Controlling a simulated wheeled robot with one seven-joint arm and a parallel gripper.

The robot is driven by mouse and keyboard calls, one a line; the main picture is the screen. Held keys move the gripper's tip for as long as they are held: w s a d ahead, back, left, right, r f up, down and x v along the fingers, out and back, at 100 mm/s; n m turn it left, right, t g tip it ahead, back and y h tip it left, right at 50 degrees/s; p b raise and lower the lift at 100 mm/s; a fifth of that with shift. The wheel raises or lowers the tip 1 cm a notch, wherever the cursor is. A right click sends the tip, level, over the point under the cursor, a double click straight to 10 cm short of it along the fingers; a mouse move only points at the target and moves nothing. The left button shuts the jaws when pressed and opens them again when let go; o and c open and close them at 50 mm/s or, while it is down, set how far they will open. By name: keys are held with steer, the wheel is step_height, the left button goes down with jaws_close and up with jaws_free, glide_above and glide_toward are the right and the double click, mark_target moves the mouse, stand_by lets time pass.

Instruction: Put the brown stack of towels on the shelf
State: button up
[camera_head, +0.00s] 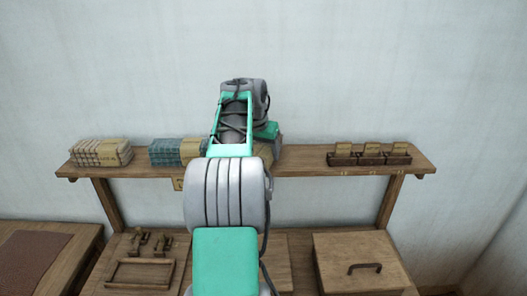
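The wooden shelf (305,160) runs along the wall across the middle of the view. A brown patch (263,151), which may be part of the brown stack of towels, shows at shelf height just right of my arm. Most of it is hidden behind the arm, and I cannot tell whether it rests on the shelf or is held. My arm reaches forward over the shelf.
A pale striped stack (101,152) and a teal stack (165,151) with a tan band sit on the shelf's left. Small dark boxes with cards (370,154) stand at its right. Below are a wooden tray (141,286) and a lidded chest (352,254). Shelf space between arm and boxes is clear.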

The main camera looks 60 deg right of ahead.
mark_target(262, 146)
steer(key=shift+f, duration=0.2)
steer(key=o, duration=1.5)
steer(key=shift+r, duration=0.1)
steer(key=shift+r, duration=0.25)
steer(key=v, duration=0.7)
steer(key=shift+a+r, duration=0.1)
steer(key=w+a+n+t, duration=0.1)
steer(key=w+a+n, duration=0.3)
steer(key=a, duration=0.5)
steer(key=w+a+f+n+t, duration=0.1)
steer(key=w+a, duration=0.4)
steer(key=a, duration=0.3)
steer(key=w+a+n+t, duration=0.1)
steer(key=w+a+n, duration=0.3)
steer(key=a, duration=0.5)
steer(key=s+a+f+n+y, duration=0.1)
steer(key=a+f, duration=0.3)
steer(key=a, duration=0.5)
steer(key=s+a+f+n+t+y, duration=0.1)
steer(key=a+f+n, duration=0.3)
steer(key=a, duration=0.5)
steer(key=s+a+f+n+y, duration=0.2)
steer(key=s+a+f+n, duration=0.1)
steer(key=a, duration=0.6)
steer(key=shift+s+a+f+t+y, duration=0.3)
steer(key=shift+f+t, duration=0.1)
steer(key=shift+f, duration=0.05)
